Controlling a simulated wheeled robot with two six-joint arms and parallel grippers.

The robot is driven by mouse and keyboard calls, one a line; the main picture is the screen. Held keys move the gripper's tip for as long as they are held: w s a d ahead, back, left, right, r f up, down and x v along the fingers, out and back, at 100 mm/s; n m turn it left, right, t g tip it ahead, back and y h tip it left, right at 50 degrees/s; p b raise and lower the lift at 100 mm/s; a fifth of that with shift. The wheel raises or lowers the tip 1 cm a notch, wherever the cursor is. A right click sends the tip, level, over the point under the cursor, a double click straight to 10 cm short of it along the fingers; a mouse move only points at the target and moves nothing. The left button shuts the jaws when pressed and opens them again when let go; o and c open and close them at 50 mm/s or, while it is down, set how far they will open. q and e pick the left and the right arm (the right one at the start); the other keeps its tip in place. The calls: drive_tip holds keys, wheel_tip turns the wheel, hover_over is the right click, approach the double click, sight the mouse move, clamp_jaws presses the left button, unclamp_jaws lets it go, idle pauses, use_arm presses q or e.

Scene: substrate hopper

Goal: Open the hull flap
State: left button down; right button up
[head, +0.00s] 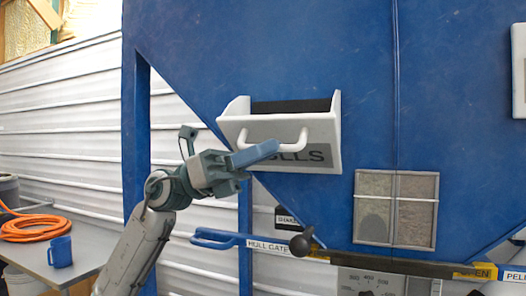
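The hull flap (329,128) is a pale grey panel with white side cheeks on the blue hopper. Its top edge leans out from the hopper, and a dark gap (290,106) shows behind it. A white bar handle (301,142) crosses its front, above a dark label ending in "LLS". My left gripper (268,150) is at the left part of the handle, with its blue-grey fingers overlapping the bar and part of the label. The fingers show side-on, so I cannot tell whether they are closed on the bar. My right gripper is not in view.
Below the flap are a blue lever (213,238) labelled "HULL GATE" and a black ball knob (299,245). A mesh window (396,209) is at right. A table (88,249) at left bears a blue mug (60,252) and an orange hose (36,228).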

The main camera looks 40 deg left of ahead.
use_arm(q)
drive_tip(key=shift+w+r+p, duration=0.2)
drive_tip(key=shift+r+p, duration=0.55)
drive_tip(key=shift+f, duration=0.1)
drive_tip(key=c, duration=1.5)
unclamp_jaws()
drive_tip(key=shift+a, duration=0.1)
drive_tip(key=shift+a+f+b, duration=0.25)
drive_tip(key=shift+f+b, duration=0.1)
drive_tip(key=shift+b, duration=0.3)
drive_tip(key=b+v, duration=0.9)
drive_tip(key=v, duration=0.1)
drive_tip(key=shift+s+a+r, duration=0.1)
